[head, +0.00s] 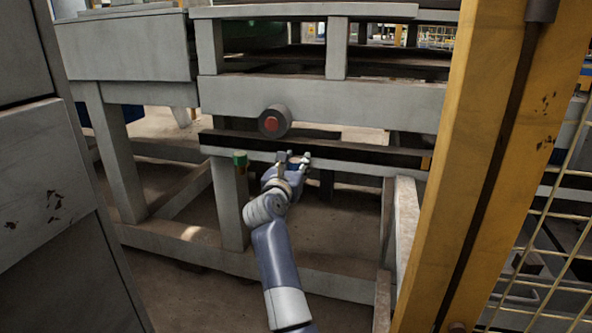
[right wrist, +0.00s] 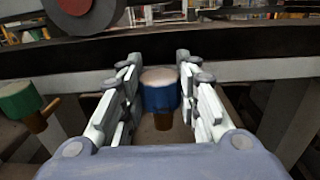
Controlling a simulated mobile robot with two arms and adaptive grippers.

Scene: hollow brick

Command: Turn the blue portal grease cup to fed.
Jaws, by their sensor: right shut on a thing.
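The blue grease cup (right wrist: 160,92) has a pale top and a brown stem below. It stands upright in the right wrist view, at the front of the grey machine frame. My right gripper (head: 293,158) has its two fingers on either side of the cup and is shut on it. In the head view the fingers mostly hide the cup. The cup's setting cannot be read from any mark. My left gripper is not in view.
A green cup (head: 240,157) is on the same beam to the left; it also shows in the right wrist view (right wrist: 20,103). A dark roller with a red end (head: 272,123) juts out above. A yellow post (head: 485,170) stands at right, a grey cabinet (head: 45,190) at left.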

